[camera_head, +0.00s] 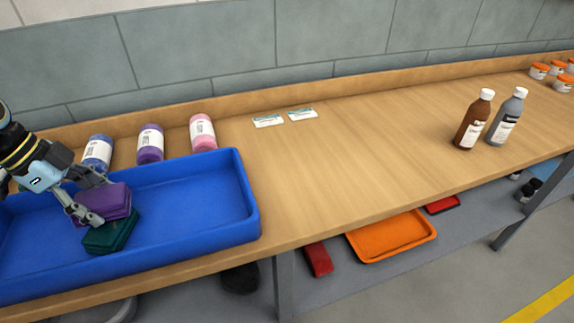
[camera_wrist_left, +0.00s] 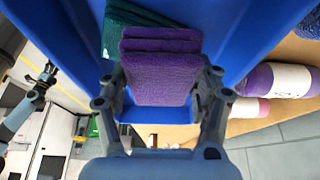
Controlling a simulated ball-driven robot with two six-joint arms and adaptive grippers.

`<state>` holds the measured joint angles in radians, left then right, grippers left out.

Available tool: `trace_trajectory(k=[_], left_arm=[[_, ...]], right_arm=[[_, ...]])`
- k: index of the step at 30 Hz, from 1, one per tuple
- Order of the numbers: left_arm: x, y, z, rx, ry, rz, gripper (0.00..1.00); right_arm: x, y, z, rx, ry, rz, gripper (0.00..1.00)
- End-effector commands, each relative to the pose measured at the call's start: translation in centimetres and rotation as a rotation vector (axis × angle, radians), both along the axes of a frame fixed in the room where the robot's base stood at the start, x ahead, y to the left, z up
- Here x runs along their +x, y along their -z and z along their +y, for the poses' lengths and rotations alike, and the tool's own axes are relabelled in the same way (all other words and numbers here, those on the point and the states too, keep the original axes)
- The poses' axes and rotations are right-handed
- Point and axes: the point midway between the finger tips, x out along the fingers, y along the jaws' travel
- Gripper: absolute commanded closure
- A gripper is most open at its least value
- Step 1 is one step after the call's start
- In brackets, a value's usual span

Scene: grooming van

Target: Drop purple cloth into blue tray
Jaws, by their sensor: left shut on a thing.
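The purple cloth (camera_head: 107,201) is folded and held in my left gripper (camera_head: 84,203), over the blue tray (camera_head: 205,215) on the bench at the left. In the left wrist view the purple cloth (camera_wrist_left: 162,68) sits between the two fingers of my left gripper (camera_wrist_left: 160,88). A folded dark green cloth (camera_head: 110,236) lies in the tray just below and beside the purple one; I cannot tell whether they touch. The green cloth also shows in the left wrist view (camera_wrist_left: 112,35).
Blue, purple and pink rolls (camera_head: 150,145) lie behind the tray. Brown and grey bottles (camera_head: 473,122) stand far right, with orange-lidded jars beyond. An orange tray (camera_head: 392,236) is on the lower shelf. The blue tray's right part is empty.

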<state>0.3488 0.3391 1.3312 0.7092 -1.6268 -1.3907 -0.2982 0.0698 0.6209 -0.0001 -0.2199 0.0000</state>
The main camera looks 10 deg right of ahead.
Motion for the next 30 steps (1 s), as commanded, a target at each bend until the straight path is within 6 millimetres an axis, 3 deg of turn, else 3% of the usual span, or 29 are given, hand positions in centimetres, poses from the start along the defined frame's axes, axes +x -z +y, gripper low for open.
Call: trace_trajectory(k=[3, 4, 10, 20, 23, 30], left_arm=[[0.0, -0.1, 0.0, 0.000, 0.000, -0.001, 0.66], [0.0, -0.1, 0.0, 0.000, 0.000, -0.001, 0.32], [0.0, -0.1, 0.0, 0.000, 0.000, -0.001, 0.07], [0.0, -0.5, 0.2, 0.001, -0.001, -0.002, 0.07], [0.0, -1.6, 0.7, 0.003, -0.002, -0.003, 0.07], [-0.5, -6.6, 2.8, 0.005, -0.001, -0.004, 0.07]], right_arm=[[-0.1, -0.1, -0.1, -0.001, 0.000, 0.002, 0.60], [-0.2, -0.1, -0.1, -0.001, -0.001, 0.002, 0.60], [-0.2, -0.1, -0.7, -0.008, -0.002, 0.003, 0.60], [-0.3, -0.2, -1.1, -0.014, -0.003, 0.004, 0.60], [-0.2, -0.2, -1.0, -0.012, -0.004, 0.004, 0.60], [-0.2, -0.1, -0.9, -0.010, -0.003, 0.003, 0.60]])
